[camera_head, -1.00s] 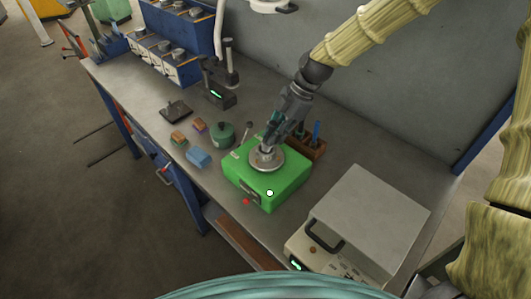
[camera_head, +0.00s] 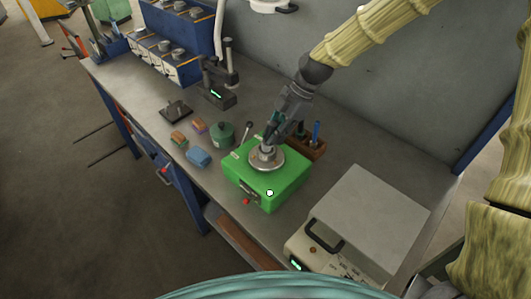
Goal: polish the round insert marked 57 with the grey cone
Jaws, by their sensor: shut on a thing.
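My gripper (camera_head: 269,143) points down over the green box-shaped machine (camera_head: 285,190). It is shut on a small grey round piece (camera_head: 266,151) at the middle of the machine's round metal disc (camera_head: 262,166). The piece appears to touch the disc. I cannot tell whether it is the insert or the grey cone, and no 57 is readable. Several round grey inserts (camera_head: 178,54) sit in the blue rack at the upper left; their marks are too small to read.
A wooden holder (camera_head: 312,149) with tools stands right behind the machine. A green tin (camera_head: 222,135), a blue block (camera_head: 198,158) and small brown blocks lie to the left. A grey-topped instrument (camera_head: 370,220) stands at the right. Bare bench lies along the back wall.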

